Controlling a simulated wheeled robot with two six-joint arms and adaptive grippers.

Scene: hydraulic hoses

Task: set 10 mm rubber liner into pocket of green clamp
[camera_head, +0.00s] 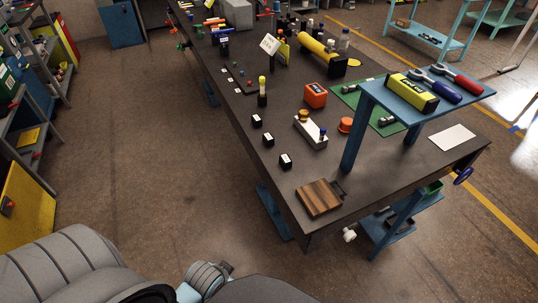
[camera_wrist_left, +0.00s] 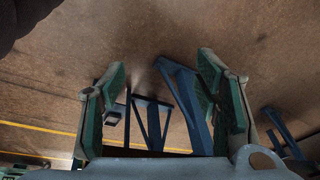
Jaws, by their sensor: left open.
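The 10 mm rubber liner and the green clamp cannot be told apart for certain among the small parts in the head view. Several small coloured pieces sit on a dark strip (camera_head: 238,76) toward the far left of the workbench, too small to identify. In the left wrist view my left gripper (camera_wrist_left: 158,72) is open and empty, its green-padded fingers wide apart above the floor. In the head view grey arm parts of mine show at the bottom left, off the bench. My right gripper is in neither view.
A raised blue shelf (camera_head: 379,94) with tools stands at right. Floor left of the bench is clear.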

